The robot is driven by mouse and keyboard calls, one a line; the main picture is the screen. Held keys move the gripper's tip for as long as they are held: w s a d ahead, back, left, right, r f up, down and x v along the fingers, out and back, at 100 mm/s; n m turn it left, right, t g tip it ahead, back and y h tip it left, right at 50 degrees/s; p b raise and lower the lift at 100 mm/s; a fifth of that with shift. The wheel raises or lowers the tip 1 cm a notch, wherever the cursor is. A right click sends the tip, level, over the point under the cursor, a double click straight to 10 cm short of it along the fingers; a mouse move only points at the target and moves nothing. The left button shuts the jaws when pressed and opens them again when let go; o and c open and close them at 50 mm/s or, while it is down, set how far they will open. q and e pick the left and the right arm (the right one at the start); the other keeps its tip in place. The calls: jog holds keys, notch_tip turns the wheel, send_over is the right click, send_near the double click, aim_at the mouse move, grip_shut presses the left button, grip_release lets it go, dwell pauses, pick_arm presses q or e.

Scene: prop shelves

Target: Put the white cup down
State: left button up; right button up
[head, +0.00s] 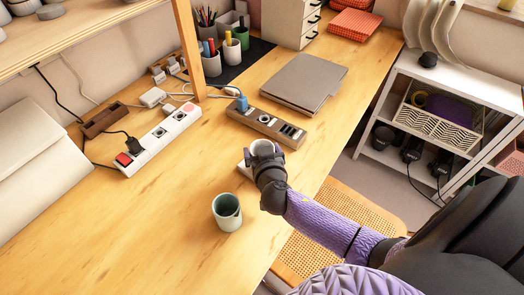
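A white cup (226,222) with a green-grey inside stands upright on the wooden desk, left of my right arm and apart from it. My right gripper (262,152) is over the desk, beyond the cup and to its right. A pale, round-rimmed shape shows at its end; I cannot tell whether it is a held cup or part of the gripper. The fingers are not clearly visible. A small white object (243,170) lies partly hidden behind the gripper. My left gripper is not in view.
A white power strip (158,141) lies to the left. Pen cups (211,64) stand at the back. The desk's left front is clear. A white shelf (432,78) stands right.

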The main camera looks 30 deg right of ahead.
jog(key=shift+r, duration=0.1)
jog(key=shift+s+a+r, duration=0.1)
jog(key=shift+s+r, duration=0.05)
jog(key=shift+s, duration=0.05)
jog(key=p+v, duration=0.2)
jog(key=v, duration=0.9)
jog(key=shift+s+a+r, duration=0.1)
jog(key=shift+s+a, duration=0.05)
jog(key=shift+s, duration=0.1)
